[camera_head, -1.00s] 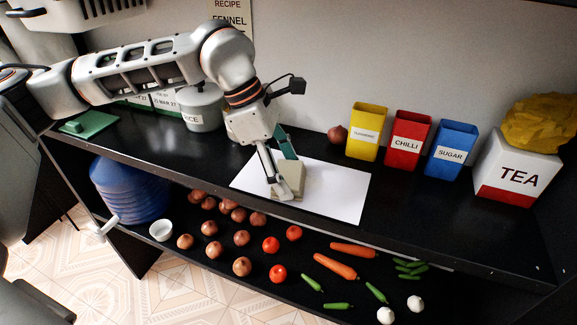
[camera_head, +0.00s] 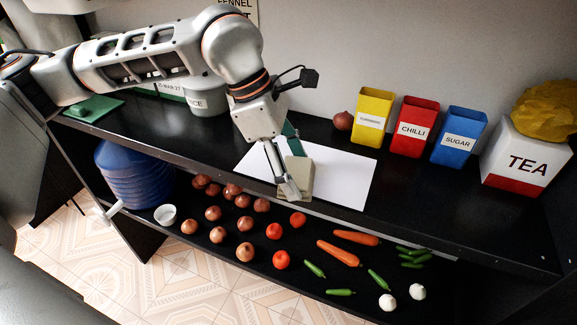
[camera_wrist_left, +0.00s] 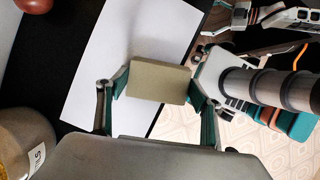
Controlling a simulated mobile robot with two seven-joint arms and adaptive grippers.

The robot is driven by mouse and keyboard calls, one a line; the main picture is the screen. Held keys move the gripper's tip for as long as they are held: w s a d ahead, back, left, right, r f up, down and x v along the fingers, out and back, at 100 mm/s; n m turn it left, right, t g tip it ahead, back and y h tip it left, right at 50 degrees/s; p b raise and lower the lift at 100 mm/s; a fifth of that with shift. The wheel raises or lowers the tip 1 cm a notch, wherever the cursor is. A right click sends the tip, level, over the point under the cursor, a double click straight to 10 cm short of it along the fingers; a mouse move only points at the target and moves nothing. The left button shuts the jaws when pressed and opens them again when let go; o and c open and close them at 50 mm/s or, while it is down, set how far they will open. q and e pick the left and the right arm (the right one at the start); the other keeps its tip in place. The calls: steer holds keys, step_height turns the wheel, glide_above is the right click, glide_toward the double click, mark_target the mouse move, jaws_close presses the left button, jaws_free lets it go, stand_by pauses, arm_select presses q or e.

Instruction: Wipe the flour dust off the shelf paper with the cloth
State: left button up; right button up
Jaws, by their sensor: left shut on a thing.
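The white shelf paper (camera_head: 340,180) lies flat on the black upper shelf. The cloth (camera_head: 301,182) is a beige, thick folded block at the paper's front edge. My left gripper (camera_head: 291,168) is shut on it from above, one finger on each side. In the left wrist view the cloth (camera_wrist_left: 158,82) sits between the two teal-backed fingers, over the long edge of the paper (camera_wrist_left: 140,40). I cannot make out flour dust on the white paper. Part of the paper is hidden under the cloth and gripper.
A rice pot (camera_head: 205,98) stands left. Vegetables lie on the lower shelf below the front edge.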

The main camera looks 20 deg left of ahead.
mark_target(311, 164)
arm_select(q)
steer(key=shift+w+d, duration=0.1)
steer(key=shift+w, duration=1.5)
steer(key=shift+w+f, duration=0.1)
steer(key=shift+w, duration=1.6)
steer(key=shift+w+p, duration=0.5)
steer(key=shift+w, duration=1.1)
steer(key=shift+d, duration=1.1)
steer(key=shift+s+a, duration=0.1)
steer(key=shift+s, duration=4.95)
steer(key=shift+f, duration=0.1)
